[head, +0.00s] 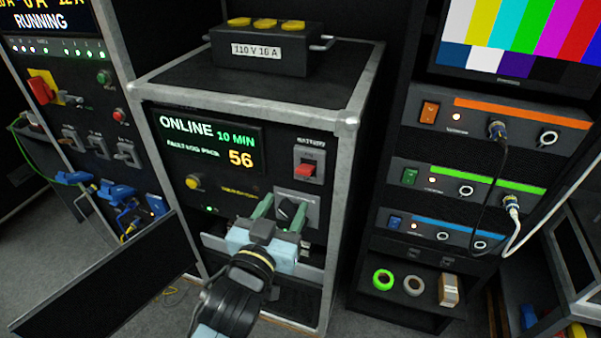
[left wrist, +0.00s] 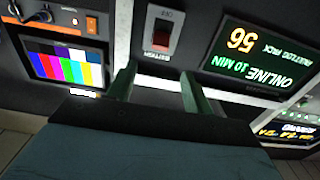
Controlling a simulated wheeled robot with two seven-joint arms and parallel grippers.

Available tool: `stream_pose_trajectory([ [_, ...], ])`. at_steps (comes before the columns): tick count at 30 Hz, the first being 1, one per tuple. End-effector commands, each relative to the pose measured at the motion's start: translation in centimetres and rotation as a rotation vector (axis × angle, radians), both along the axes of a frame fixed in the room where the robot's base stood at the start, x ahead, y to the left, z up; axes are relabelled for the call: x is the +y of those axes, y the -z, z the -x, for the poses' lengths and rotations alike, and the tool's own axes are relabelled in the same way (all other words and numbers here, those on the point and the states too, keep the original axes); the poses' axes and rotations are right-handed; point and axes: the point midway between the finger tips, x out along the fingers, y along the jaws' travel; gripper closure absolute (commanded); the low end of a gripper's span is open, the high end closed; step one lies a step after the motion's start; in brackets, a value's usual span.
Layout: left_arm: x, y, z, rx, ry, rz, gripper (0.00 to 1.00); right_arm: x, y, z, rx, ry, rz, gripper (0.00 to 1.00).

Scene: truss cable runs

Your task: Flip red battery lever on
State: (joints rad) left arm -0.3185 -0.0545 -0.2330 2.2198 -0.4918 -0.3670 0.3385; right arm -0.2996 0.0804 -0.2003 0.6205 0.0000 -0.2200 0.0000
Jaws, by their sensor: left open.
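The red battery lever (head: 305,169) sits on a pale plate on the front of the middle rack, right of the lit display. In the head view its red handle points down at the lower part of the plate. The lever also shows in the left wrist view (left wrist: 162,38), above and between the fingers. My left gripper (head: 281,212) is open, with green fingers apart, below the lever and in front of a black rotary knob (head: 291,209). The fingers also show in the left wrist view (left wrist: 157,72). They appear clear of the lever. My right gripper is not in view.
The lit ONLINE display (head: 212,142) and a yellow button (head: 193,182) are left of the lever. A black power box (head: 262,50) stands on the rack top. An open dark panel (head: 110,275) juts out at lower left. Cabled units (head: 480,120) fill the right rack.

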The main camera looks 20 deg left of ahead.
Motion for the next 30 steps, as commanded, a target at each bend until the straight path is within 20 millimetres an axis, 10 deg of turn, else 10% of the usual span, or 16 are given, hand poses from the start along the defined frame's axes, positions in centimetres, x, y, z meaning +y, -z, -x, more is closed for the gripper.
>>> stream_pose_trajectory([
  [15, -0.3, 0.0, -9.2, 0.001, 0.0, -0.001, 0.49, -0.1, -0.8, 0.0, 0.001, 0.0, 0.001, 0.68],
  [30, -0.4, 0.1, -10.4, 0.002, 0.0, 0.0, 0.54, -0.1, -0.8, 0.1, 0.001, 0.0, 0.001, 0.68],
])
